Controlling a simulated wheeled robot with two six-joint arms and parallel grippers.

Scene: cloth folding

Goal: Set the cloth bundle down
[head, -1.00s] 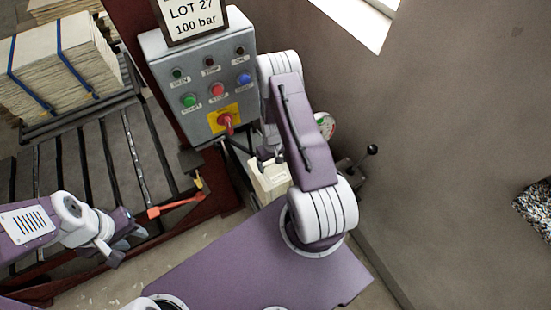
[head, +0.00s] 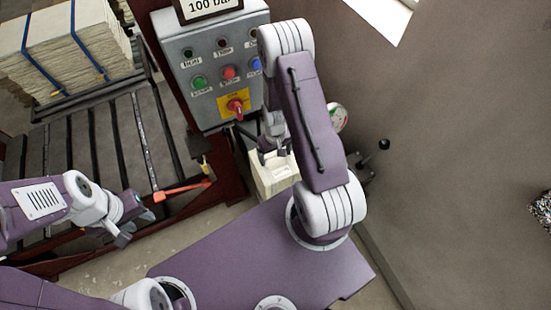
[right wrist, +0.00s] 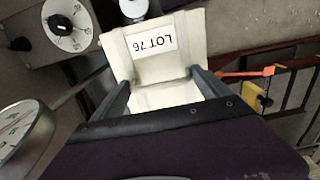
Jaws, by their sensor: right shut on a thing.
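The cloth bundle (right wrist: 152,48) is a cream folded block with a label reading LOT 76 in the right wrist view. In the head view, the bundle (head: 270,181) shows below my right gripper (head: 272,155), partly hidden by my arm. The right gripper is shut on the bundle; its two dark fingers lie along the bundle's sides in the right wrist view (right wrist: 158,88). Whether the bundle touches a surface below is hidden. My left gripper (head: 138,226) is at the left in the head view, empty, its fingers apart.
A grey control box (head: 212,70) with buttons and a red knob stands beside the bundle. An orange-red handle (head: 182,190) juts out between my grippers. Gauges (right wrist: 25,135) are close by.

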